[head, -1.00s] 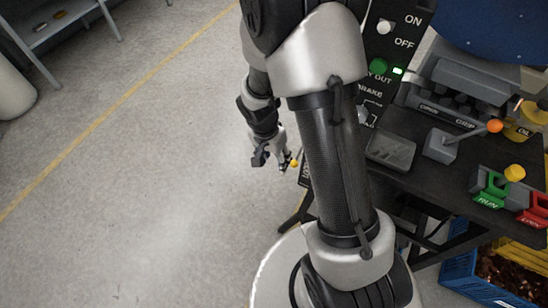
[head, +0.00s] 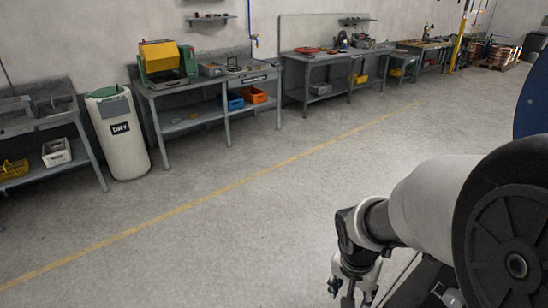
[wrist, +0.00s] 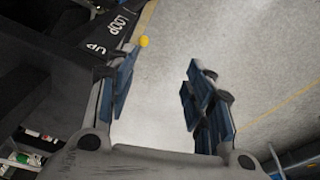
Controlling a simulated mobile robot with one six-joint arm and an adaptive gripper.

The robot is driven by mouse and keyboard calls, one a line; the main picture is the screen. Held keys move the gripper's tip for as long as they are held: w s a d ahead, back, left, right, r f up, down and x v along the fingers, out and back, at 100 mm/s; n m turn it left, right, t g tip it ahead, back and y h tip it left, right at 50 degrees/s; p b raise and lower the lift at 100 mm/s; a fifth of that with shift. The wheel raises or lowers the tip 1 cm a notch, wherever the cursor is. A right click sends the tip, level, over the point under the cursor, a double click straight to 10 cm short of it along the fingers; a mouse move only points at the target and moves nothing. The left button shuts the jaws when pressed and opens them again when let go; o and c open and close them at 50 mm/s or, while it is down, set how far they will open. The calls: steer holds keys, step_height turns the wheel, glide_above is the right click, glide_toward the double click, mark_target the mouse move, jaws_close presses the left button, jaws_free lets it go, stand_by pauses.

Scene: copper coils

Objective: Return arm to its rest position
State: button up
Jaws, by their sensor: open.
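My gripper (head: 355,290) shows at the bottom of the head view, to the right of centre, with my arm folded above it. In the wrist view my gripper (wrist: 158,95) has its two blue-padded fingers apart, with only grey floor between them. It holds nothing. A dark panel (wrist: 85,40) with white lettering, including "LOOP", is at the upper left of the wrist view, beside the left finger.
Grey benches (head: 205,82) line the far wall. A white bin marked "DRY" (head: 118,140) stands at the left. A yellow line (head: 230,187) crosses the open floor. A dark blue rounded object (head: 533,100) is at the right edge, close to my arm.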

steer(key=s+a+r+n+t, duration=0.1)
steer(key=s+r+n, duration=0.2)
steer(key=s+r, duration=0.4)
steer(key=s+a+r+n+t+y, duration=0.1)
steer(key=s+a+r+n+t, duration=0.1)
steer(key=s+r+n, duration=0.2)
steer(key=s+r, duration=0.3)
steer(key=r, duration=0.1)
steer(key=shift+a, duration=0.25)
steer(key=shift+c, duration=0.4)
